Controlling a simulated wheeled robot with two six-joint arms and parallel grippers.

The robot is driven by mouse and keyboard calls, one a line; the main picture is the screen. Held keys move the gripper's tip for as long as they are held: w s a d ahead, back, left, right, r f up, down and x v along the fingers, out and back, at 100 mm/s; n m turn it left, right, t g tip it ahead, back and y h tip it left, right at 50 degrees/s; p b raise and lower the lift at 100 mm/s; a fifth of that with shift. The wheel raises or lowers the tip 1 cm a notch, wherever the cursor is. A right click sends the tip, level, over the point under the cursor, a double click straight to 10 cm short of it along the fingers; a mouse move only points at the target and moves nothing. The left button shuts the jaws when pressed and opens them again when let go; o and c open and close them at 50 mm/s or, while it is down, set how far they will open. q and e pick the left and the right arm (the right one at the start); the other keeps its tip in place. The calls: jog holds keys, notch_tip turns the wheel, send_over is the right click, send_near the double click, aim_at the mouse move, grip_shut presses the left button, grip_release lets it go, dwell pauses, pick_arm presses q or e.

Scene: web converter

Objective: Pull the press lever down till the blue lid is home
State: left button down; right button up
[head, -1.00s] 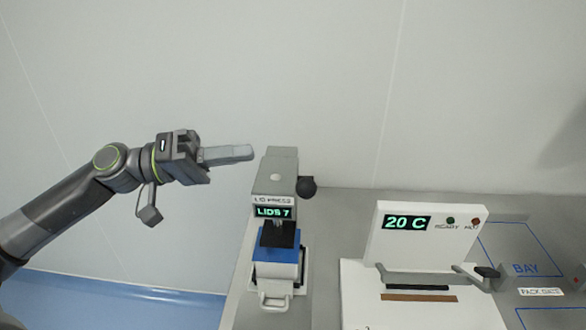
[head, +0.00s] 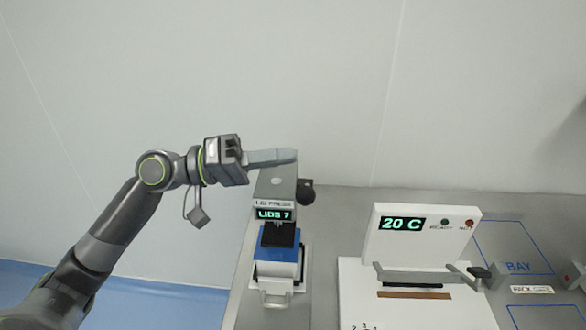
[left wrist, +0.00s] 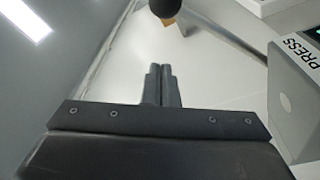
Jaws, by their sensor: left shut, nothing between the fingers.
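The lid press (head: 275,186) stands on the grey counter, its display reading "LIDS 7". Its lever shows as a dark round knob (head: 306,191) at the press's right side; the knob also shows at the top of the left wrist view (left wrist: 168,7). The blue lid (head: 279,240) is on a white container (head: 278,271) under the black press head (head: 280,236); whether it sits flush cannot be told. My left gripper (head: 294,156) is shut and empty, its fingers pointing right across the top of the press, behind and above the knob. My right gripper is not in view.
A white sealer (head: 417,237) with a "20 C" display and a handle (head: 481,272) stands to the right of the press. Blue-outlined bay areas (head: 518,267) lie farther right. A plain wall is behind the counter.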

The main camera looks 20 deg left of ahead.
aim_at(305, 189)
pick_arm(q)
jog(key=d+p, duration=0.1)
jog(key=s+d+f+p, duration=0.2)
jog(key=shift+d+p, duration=0.2)
jog(key=shift+p, duration=0.2)
dwell(0.6)
